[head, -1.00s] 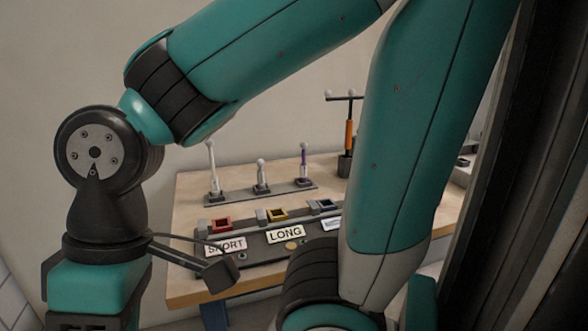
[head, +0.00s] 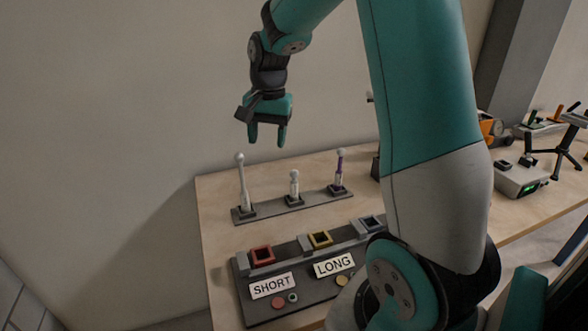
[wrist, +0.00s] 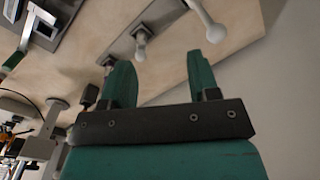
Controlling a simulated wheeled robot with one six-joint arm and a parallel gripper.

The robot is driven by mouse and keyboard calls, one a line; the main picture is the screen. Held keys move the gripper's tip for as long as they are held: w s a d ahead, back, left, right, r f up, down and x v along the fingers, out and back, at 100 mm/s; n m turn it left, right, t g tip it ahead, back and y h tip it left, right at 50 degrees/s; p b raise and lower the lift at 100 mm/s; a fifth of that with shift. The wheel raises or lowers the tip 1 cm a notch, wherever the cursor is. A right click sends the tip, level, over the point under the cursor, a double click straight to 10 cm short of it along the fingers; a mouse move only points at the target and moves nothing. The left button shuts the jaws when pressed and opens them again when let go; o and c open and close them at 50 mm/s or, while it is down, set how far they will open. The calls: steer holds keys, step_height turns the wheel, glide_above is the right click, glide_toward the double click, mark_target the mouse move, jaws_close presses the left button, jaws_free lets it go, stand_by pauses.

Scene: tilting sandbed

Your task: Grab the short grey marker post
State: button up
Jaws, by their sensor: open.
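The short grey marker post (head: 294,186) stands upright in the middle of a dark rack (head: 268,212) on the table. It is pale grey with a round top. A taller pale post (head: 243,184) stands to its left and a purple-banded post (head: 339,168) to its right. My gripper (head: 267,134) is open and empty, pointing down, above the posts and apart from them. In the wrist view, the open fingers (wrist: 158,62) show with the short post (wrist: 141,44) beyond them and the taller post (wrist: 211,28) to its right.
In front of the rack is a dark panel (head: 240,288) with red (head: 261,255), yellow (head: 319,240) and blue-grey (head: 371,224) sockets and SHORT and LONG labels. A grey device (head: 520,180) and a black stand (head: 562,147) are at the right. My arm covers part of the table.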

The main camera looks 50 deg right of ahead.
steer(key=d+m+p, duration=0.1)
steer(key=d+m, duration=0.4)
steer(key=d, duration=0.5)
steer(key=p, duration=0.1)
glide_above(294, 180)
steer(key=shift+g+h, duration=0.3)
steer(key=f, duration=1.1)
steer(key=shift+w+d, duration=0.3)
steer(key=shift+d, duration=0.1)
steer(key=shift+s+a+f+p, duration=0.1)
steer(key=shift+f+p, duration=0.75)
steer(key=shift+f, duration=2.4)
jaws_close()
